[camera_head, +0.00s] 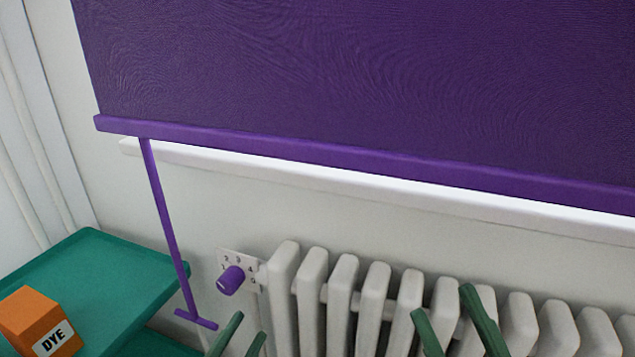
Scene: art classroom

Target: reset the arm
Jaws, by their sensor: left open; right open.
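My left gripper (240,338) shows at the bottom edge of the head view as two green fingers with a gap between them. It is open and empty, in front of the left end of the radiator and below the purple knob. My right gripper (447,312) is further right at the bottom edge, its green fingers apart and empty in front of the radiator ribs. The rest of both grippers and both arms lies below the picture.
A purple blind (370,90) hangs over a white sill (330,178), with a purple pull bar (165,225) below it. A white radiator (375,290) has a purple knob (231,280). An orange DYE box (35,320) stands on a green shelf (110,265) at left.

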